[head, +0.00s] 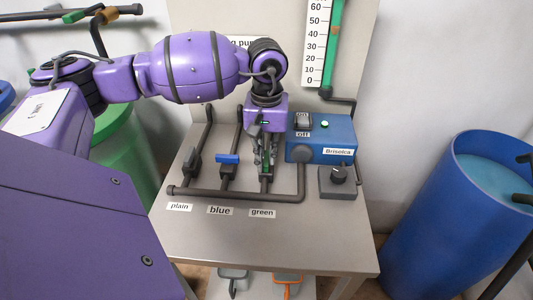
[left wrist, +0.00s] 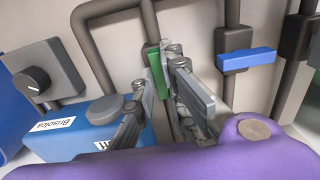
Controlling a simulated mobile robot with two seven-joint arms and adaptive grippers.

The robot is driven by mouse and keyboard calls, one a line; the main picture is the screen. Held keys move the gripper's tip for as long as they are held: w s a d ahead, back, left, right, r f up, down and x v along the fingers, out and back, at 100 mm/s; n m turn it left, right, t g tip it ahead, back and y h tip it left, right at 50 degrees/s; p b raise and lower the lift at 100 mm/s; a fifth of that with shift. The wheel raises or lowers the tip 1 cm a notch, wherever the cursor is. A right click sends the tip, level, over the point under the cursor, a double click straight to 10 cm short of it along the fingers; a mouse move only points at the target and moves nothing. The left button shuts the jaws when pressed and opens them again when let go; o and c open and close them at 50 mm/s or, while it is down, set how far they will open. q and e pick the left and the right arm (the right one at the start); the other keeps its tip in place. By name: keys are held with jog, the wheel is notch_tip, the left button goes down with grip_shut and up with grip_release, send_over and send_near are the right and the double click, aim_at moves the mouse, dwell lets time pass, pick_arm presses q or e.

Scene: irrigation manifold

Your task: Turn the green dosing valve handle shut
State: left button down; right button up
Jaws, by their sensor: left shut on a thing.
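The green dosing valve handle (left wrist: 156,75) stands on the pipe above the "green" label (head: 262,213). In the left wrist view it points roughly along its pipe, unlike the crosswise blue handle. In the head view the handle (head: 265,160) is mostly hidden by my left gripper (head: 265,158), which reaches down over it. In the left wrist view my left gripper's fingers (left wrist: 163,78) are closed on the handle, one on each side. My right gripper is in neither view.
The blue handle (head: 228,158) and the dark plain valve (head: 193,161) stand left of the green valve. The blue pump box (head: 330,140) is close on its right, with a dark knob box (head: 338,185) in front. The table's front (head: 270,240) is clear.

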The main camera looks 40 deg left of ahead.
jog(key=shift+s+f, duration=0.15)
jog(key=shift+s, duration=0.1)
pick_arm(q)
jog(key=n, duration=0.2)
jog(key=shift+f+n+b, duration=0.1)
jog(key=shift+n+b, duration=0.25)
jog(key=shift+n, duration=0.05)
jog(key=n, duration=0.3)
jog(key=shift+n+b, duration=0.3)
jog(key=shift+b, duration=0.05)
jog(key=n, duration=0.3)
jog(key=shift+n, duration=0.4)
jog(key=n, duration=0.3)
jog(key=shift+n+b, duration=0.3)
jog(key=shift+b, duration=0.05)
jog(key=shift+n, duration=1.9)
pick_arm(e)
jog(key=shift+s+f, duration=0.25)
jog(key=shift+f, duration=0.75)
pick_arm(q)
jog(key=shift+n, duration=0.3)
jog(key=c, duration=1.8)
grip_release()
